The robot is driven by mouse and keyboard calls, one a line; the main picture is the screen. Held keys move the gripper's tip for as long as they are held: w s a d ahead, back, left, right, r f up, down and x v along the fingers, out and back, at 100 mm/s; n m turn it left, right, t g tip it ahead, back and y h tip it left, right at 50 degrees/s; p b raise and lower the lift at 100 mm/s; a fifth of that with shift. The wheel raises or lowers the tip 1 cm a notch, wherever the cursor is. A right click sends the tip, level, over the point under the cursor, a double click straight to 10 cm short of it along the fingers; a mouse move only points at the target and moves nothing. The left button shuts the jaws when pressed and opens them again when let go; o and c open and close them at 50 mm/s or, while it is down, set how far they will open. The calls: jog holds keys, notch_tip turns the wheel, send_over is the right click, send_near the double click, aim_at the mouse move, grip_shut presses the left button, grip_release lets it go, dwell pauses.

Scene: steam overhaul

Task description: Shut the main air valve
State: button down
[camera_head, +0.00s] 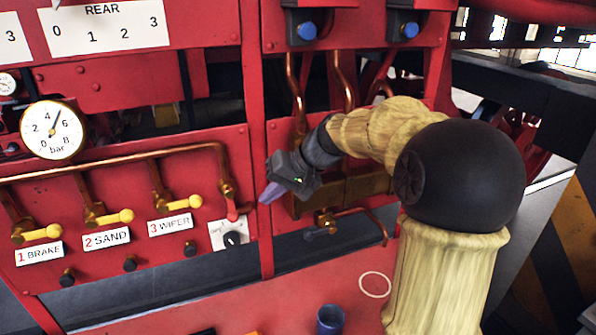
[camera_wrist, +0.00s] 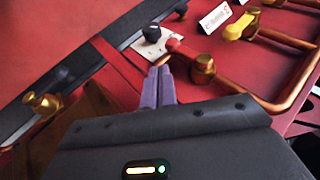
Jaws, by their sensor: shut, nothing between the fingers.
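A red lever (camera_head: 232,210) hangs down from a brass valve at the right end of the copper pipe; it looks like the main air valve, though I read no such label. In the wrist view its red end (camera_wrist: 174,46) shows beside the brass valve body (camera_wrist: 203,66), just beyond my fingertips. My gripper (camera_head: 268,194) is to the right of the lever in the head view. Its purple fingers (camera_wrist: 160,72) are together with nothing between them. I cannot tell whether they touch the lever; they look apart from it in the head view.
Below the lever is a white plate with a black knob (camera_head: 232,239). Yellow levers labelled brake (camera_head: 40,232), sand (camera_head: 112,216) and wiper (camera_head: 182,203) are at left. A pressure gauge (camera_head: 52,130) is above. A blue cup (camera_head: 330,320) stands on the red surface below.

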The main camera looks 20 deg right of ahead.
jog(key=v, duration=0.9)
jog(key=shift+d+r, duration=0.15)
jog(key=shift+r, duration=0.05)
jog(key=s+a+f+g+h, duration=0.1)
jog(key=s+a+f+h, duration=0.1)
jog(key=s+f, duration=0.5)
jog(key=s+a+f+n+h+p, duration=0.1)
jog(key=s+a+f+h, duration=0.2)
jog(key=f, duration=1.3)
jog(key=s+h, duration=0.2)
jog(key=s, duration=0.3)
jog(key=shift+s+f+g, duration=0.2)
jog(key=shift+f+g, duration=0.05)
jog(key=shift+g, duration=0.15)
